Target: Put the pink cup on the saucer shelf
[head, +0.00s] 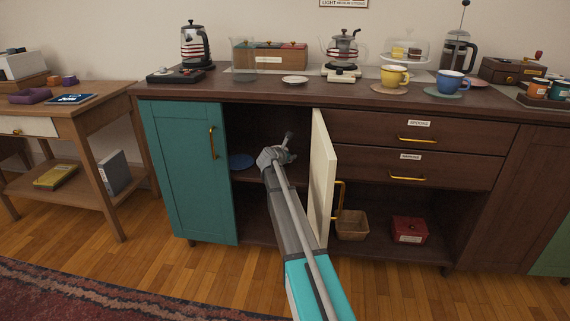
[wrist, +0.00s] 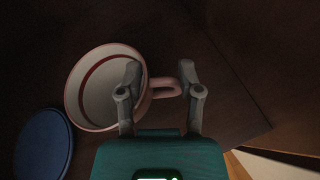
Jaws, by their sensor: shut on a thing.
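The pink cup (wrist: 72,92), pale inside with a dark red ring, shows from above in the wrist view. Its handle (wrist: 166,84) lies between the fingers of my gripper (wrist: 160,78), which is shut on it. In the head view my gripper (head: 286,150) is inside the open cabinet bay at shelf height, and I cannot make out the cup behind it. A blue saucer (head: 242,161) lies on the cabinet shelf to the left of my gripper. It also shows in the wrist view (wrist: 44,145), beside the cup. I cannot tell whether the cup touches the shelf.
A cream door (head: 321,180) stands open close to the right of my arm; a teal door (head: 188,172) is at the left. A basket (head: 351,226) and red box (head: 409,230) sit low on the right. Yellow (head: 396,78) and blue (head: 450,84) cups stand on the counter.

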